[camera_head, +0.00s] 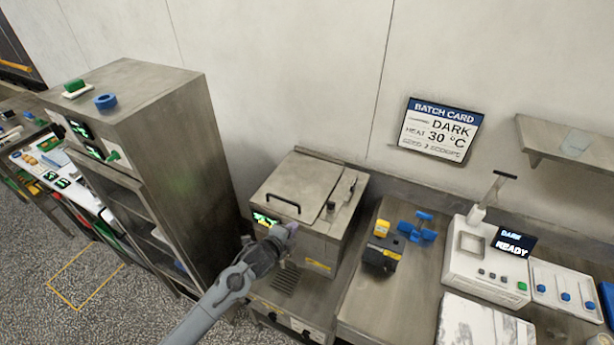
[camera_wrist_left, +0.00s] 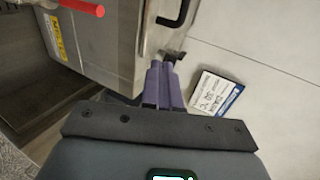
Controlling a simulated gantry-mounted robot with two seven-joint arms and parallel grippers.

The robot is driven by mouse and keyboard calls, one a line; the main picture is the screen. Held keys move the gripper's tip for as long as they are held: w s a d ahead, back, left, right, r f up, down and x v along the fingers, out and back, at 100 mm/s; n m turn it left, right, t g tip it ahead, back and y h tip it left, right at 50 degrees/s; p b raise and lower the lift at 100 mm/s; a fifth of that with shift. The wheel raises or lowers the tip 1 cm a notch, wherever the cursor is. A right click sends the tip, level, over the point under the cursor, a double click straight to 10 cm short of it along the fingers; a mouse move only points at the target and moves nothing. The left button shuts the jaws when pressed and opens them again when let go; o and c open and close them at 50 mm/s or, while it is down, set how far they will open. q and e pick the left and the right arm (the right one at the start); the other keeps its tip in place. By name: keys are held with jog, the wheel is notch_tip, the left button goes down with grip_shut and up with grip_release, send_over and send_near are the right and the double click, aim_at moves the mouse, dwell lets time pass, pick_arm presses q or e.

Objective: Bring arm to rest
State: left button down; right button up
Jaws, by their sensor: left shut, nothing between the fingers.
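My left arm reaches in from the bottom of the head view. Its gripper (camera_head: 291,229) is in front of the steel machine with the hinged lid (camera_head: 300,190), near the machine's small green display (camera_head: 264,219). In the left wrist view the two purple fingers of the left gripper (camera_wrist_left: 163,68) lie together with nothing between them. The machine's steel side (camera_wrist_left: 110,40) and its black lid handle (camera_wrist_left: 178,12) show beyond the fingers. I cannot tell whether the fingertips touch the machine. My right gripper is in neither view.
A tall steel cabinet (camera_head: 165,130) stands left of the machine. To the right, a steel bench (camera_head: 375,310) carries a black-and-yellow block (camera_head: 381,254), a blue part (camera_head: 417,228) and a white device (camera_head: 470,270) reading READY. The batch card (camera_head: 437,130) hangs on the wall.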

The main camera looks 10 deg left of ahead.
pick_arm(q)
jog(key=s+d+f+n+g+p, duration=0.1)
jog(key=s+d+f+g+p, duration=0.15)
jog(key=s+f, duration=0.85)
jog(key=s+r+n+g+p, duration=0.15)
jog(key=s+n+p, duration=0.25)
jog(key=s, duration=1.1)
jog(key=s+a+r+n+g+y+p, duration=0.1)
jog(key=s+a+r+n+g+y, duration=0.1)
jog(key=s+a+r+n, duration=0.3)
jog(key=s+a+r+n+g+y+p, duration=0.1)
jog(key=s+a+r+n, duration=0.5)
jog(key=r, duration=0.8)
jog(key=shift+s+a+r+n+g+y+p, duration=0.35)
jog(key=shift+s+n+g+p, duration=0.5)
jog(key=shift+s+n, duration=1.4)
jog(key=shift+s+d+f+m, duration=0.1)
jog(key=shift+s+d+m, duration=0.05)
jog(key=shift+s+m, duration=0.5)
